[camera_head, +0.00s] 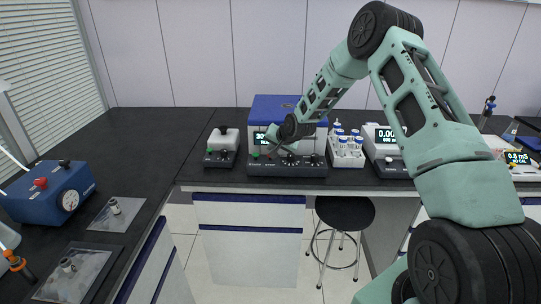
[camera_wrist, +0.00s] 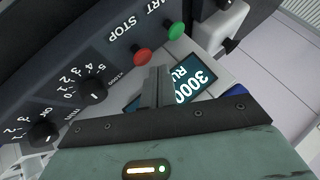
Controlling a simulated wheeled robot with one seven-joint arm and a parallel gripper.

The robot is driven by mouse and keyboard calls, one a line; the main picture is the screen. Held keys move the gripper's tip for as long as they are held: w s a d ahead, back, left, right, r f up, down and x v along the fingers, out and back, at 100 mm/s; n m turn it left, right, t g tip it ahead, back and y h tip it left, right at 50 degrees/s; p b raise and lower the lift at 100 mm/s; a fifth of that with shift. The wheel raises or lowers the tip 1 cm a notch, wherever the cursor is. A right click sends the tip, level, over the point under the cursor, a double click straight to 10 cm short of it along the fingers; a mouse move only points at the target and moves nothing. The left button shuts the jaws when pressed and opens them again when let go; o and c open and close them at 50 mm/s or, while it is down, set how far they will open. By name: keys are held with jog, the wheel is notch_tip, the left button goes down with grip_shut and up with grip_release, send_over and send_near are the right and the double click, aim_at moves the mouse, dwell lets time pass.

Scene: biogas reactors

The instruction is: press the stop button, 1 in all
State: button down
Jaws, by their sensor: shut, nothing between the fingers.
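The stop button is a round red button (camera_wrist: 141,55) under the word STOP on the dark front panel of a blue-lidded benchtop device (camera_head: 262,168). A green start button (camera_wrist: 175,31) sits beside it. In the wrist view, my gripper (camera_wrist: 158,72) is shut and empty, its fingertips just below and right of the red button in the picture. They appear apart from it, though the depth gap is hard to judge. In the head view, my gripper (camera_head: 271,139) is in front of the device's display, partly covering it. The display (camera_wrist: 186,82) reads 3000 and part of RUN.
Two dark knobs (camera_wrist: 93,90) with number scales are on the same panel. A small white device (camera_head: 222,141) stands left of the blue-lidded one, and a rack of blue-capped vials (camera_head: 346,152) stands right. A blue box with a gauge (camera_head: 48,193) is on the left bench.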

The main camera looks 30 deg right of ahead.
dwell(0.8)
jog(key=shift+f+b, duration=0.4)
jog(key=shift+f, duration=0.05)
jog(key=shift+f+b, duration=0.6)
jog(key=shift+f, duration=0.3)
dwell(0.9)
jog(key=shift+r, duration=0.1)
jog(key=shift+r+p, duration=0.75)
jog(key=shift+r, duration=0.5)
jog(key=shift+r+p, duration=1.4)
jog(key=shift+r, duration=1.15)
jog(key=shift+a, duration=0.1)
